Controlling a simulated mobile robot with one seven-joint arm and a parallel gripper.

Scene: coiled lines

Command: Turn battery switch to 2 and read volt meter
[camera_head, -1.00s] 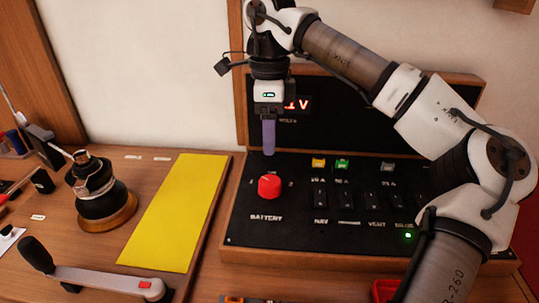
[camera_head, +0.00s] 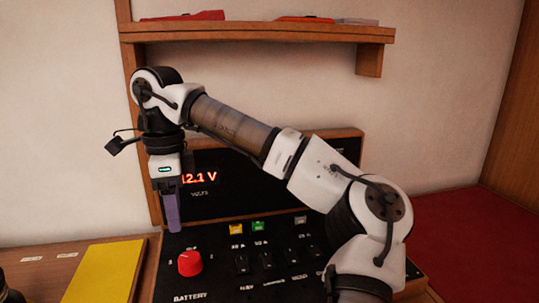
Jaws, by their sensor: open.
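The battery switch is a red round knob (camera_head: 189,264) on the black panel, above the label BATTERY. A small pale mark shows on its top; I cannot tell which position it points to. The volt meter display (camera_head: 199,180) glows red on the upright panel behind and reads 12.1 V, its left edge close against my gripper. My gripper (camera_head: 174,229) points down with purple fingers, open, seen side-on so the gap does not show. It appears just behind and above the knob, apart from it and holding nothing. The position numbers around the knob are partly hidden or too small to read.
Several black toggle switches (camera_head: 241,263) and yellow, green and grey blocks (camera_head: 236,229) sit right of the knob. My arm covers the panel's right side. A yellow mat (camera_head: 105,272) lies left. A wooden shelf (camera_head: 250,33) hangs above. A red surface (camera_head: 455,235) lies right.

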